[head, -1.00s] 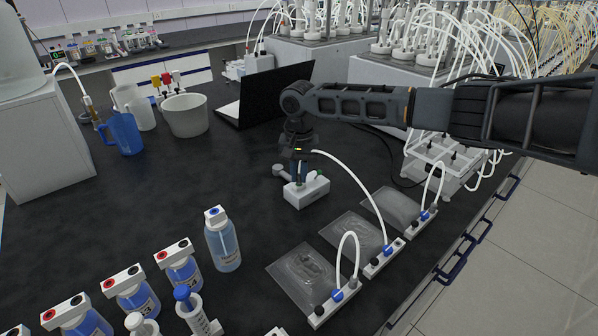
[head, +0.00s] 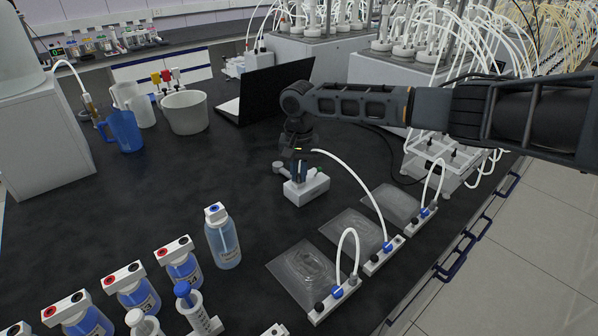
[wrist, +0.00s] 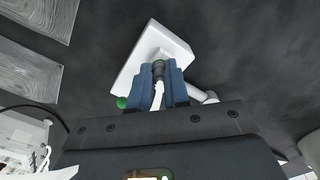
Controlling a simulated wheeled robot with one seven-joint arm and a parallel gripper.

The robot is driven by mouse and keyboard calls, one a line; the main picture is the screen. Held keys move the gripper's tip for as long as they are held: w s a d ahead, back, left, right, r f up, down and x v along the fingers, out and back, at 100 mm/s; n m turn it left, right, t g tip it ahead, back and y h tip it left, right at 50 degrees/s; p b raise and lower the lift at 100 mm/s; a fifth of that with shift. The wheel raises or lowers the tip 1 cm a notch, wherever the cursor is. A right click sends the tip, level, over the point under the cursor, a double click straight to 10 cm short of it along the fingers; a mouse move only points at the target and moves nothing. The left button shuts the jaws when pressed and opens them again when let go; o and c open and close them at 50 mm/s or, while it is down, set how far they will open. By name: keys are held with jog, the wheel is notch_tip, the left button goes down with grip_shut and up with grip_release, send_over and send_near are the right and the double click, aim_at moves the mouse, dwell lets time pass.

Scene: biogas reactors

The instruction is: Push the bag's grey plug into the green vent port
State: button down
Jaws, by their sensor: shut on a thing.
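My gripper (wrist: 159,72) is shut on the dark grey plug (wrist: 158,66) at the end of a white tube. In the head view, my gripper (head: 298,172) is at the small white block (head: 307,190) on the bench. The tube (head: 352,180) arcs from my gripper to a blue fitting (head: 387,247) beside the middle clear bag (head: 350,232). In the wrist view, the block (wrist: 172,42) lies right behind the plug. A green round part (wrist: 122,102) shows at its left, beside the blue finger. The fingers hide the plug's contact with the block, so I cannot tell whether it is seated.
Two more clear bags (head: 302,272) (head: 396,206) with tubed white strips lie in the same row. A laptop (head: 270,95) is behind. Bare dark bench (head: 200,175) lies to the left.

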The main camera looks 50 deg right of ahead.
jog(key=c, duration=1)
grip_release()
jog(key=shift+r+b, duration=0.45)
jog(key=shift+r, duration=3.45)
